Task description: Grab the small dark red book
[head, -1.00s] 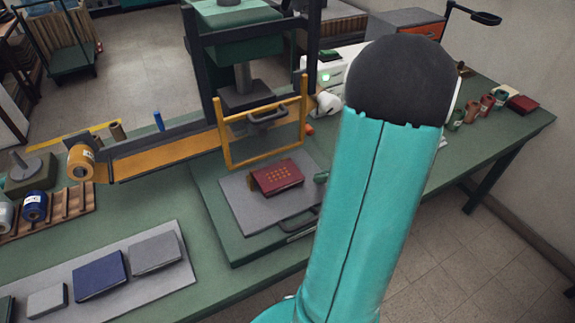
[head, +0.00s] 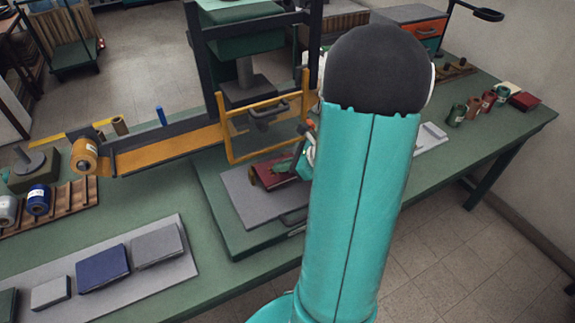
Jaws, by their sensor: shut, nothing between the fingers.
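The small dark red book (head: 268,176) lies on a grey plate (head: 243,203) on the green press bed, in front of the yellow guard frame. My gripper (head: 290,167) is partly in view at the book's right end, beside or over it. It looks shut and empty; whether it touches the book I cannot tell. It covers the book's right part, and my teal arm hides much of the gripper's right side.
The yellow guard (head: 268,125) and dark press frame stand just behind the book. A grey board (head: 180,222) with grey and blue books lies front left. Another red book (head: 525,100) lies by several spools at the table's far right end.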

